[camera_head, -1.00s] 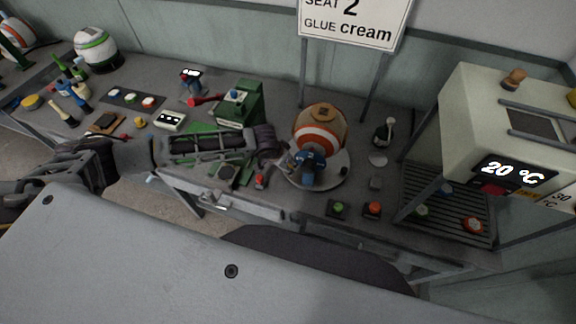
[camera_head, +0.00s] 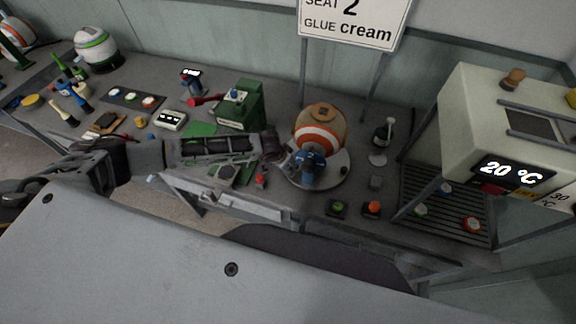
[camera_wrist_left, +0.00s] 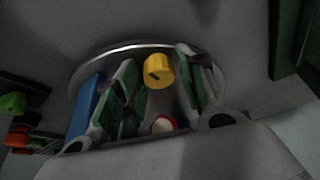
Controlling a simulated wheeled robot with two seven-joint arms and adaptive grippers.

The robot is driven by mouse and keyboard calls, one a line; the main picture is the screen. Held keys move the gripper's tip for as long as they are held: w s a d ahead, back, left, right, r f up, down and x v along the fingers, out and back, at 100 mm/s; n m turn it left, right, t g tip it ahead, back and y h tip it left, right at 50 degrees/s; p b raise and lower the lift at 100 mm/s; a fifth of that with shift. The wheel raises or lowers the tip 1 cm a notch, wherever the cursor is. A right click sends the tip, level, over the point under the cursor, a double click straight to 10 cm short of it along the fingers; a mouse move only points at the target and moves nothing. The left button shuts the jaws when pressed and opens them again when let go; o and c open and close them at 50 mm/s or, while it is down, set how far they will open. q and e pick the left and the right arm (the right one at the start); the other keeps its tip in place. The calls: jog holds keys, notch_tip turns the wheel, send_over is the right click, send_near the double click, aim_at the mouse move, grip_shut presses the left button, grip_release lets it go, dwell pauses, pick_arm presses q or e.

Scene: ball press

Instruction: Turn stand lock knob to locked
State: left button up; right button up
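The yellow lock knob (camera_wrist_left: 159,71), with a dark mark on its face, sits at the round plate in the left wrist view. My left gripper (camera_wrist_left: 157,58) is open, with one green-and-grey finger on each side of the knob; small gaps seem to show, though contact is hard to judge. In the head view my left gripper (camera_head: 283,156) reaches the left side of the stand's round plate (camera_head: 334,175), which bears an orange, white and tan ball (camera_head: 319,128) and a blue part (camera_head: 307,163). The knob cannot be made out there. My right gripper is not in view.
A green machine (camera_head: 241,106) stands behind my left arm. A white-topped bottle (camera_head: 384,134) stands right of the plate. Green (camera_head: 338,207) and red (camera_head: 374,207) buttons lie near the front edge. A cream oven (camera_head: 500,125) reading 20 °C stands at right.

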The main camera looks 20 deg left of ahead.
pick_arm(q)
jog(key=c, duration=0.6)
jog(key=shift+m, duration=0.7)
jog(key=shift+w+a+m+g+h, duration=0.1)
jog(key=shift+m+g+h, duration=0.45)
jog(key=shift+m, duration=0.85)
jog(key=shift+w+m+g+h, duration=0.1)
jog(key=shift+m+g+h, duration=0.4)
jog(key=shift+m, duration=1.3)
jog(key=shift+f+m+g+h+b, duration=0.1)
jog(key=shift+m+g+h+b, duration=0.35)
jog(key=shift+m+b, duration=0.95)
jog(key=shift+w+m+g+b, duration=0.1)
jog(key=shift+m+g+b, duration=0.4)
jog(key=shift+m, duration=0.9)
jog(key=shift+w+m+g+b, duration=0.1)
jog(key=shift+m+g+b, duration=0.4)
jog(key=shift+m, duration=0.9)
jog(key=shift+s+y, duration=0.1)
jog(key=shift+y, duration=0.2)
